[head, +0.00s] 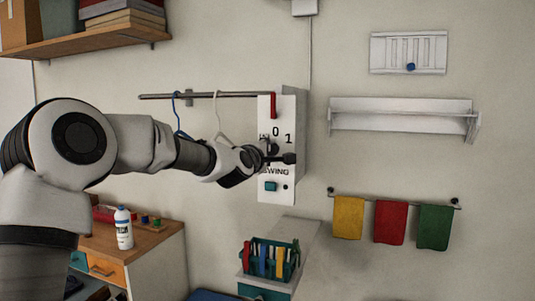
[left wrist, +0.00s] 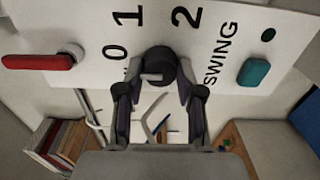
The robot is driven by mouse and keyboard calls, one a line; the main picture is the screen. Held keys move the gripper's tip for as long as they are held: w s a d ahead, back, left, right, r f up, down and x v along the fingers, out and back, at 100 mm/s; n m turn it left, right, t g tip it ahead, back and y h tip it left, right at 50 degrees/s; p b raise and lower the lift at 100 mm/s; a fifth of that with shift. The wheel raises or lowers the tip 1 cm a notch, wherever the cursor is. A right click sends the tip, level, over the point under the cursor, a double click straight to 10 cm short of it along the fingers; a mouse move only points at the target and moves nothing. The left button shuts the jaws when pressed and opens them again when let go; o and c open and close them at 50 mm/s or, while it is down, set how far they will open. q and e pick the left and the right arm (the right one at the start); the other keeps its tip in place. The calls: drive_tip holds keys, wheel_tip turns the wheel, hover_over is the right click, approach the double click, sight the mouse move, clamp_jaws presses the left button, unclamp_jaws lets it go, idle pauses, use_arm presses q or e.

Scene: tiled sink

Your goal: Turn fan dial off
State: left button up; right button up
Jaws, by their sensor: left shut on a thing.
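A white control panel (head: 277,112) on the wall carries the labels 0, 1, 2 and SWING. Its round black dial (left wrist: 158,62) shows in the left wrist view, with a pale mark on its left side. The mark points left, below the 0, near small lettering that is partly hidden. My left gripper (head: 286,158) is at the panel front and covers most of the dial in the head view. In the left wrist view my left gripper (left wrist: 158,90) has a finger on each side of the dial and is shut on it. My right gripper is not in view.
A red lever (head: 273,105) is above the dial and a teal button (head: 270,186) below it. A rail (head: 215,95) with hangers runs left of the panel. A teal bin (head: 255,262) with several items stands below. Towels (head: 390,222) hang at right.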

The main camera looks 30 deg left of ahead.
use_arm(q)
drive_tip(key=shift+r, duration=0.15)
drive_tip(key=o, duration=1)
drive_tip(key=shift+o, duration=0.8)
drive_tip(key=shift+w, duration=0.1)
drive_tip(key=v, duration=0.7)
drive_tip(key=shift+s+d, duration=0.1)
drive_tip(key=shift+s, duration=0.2)
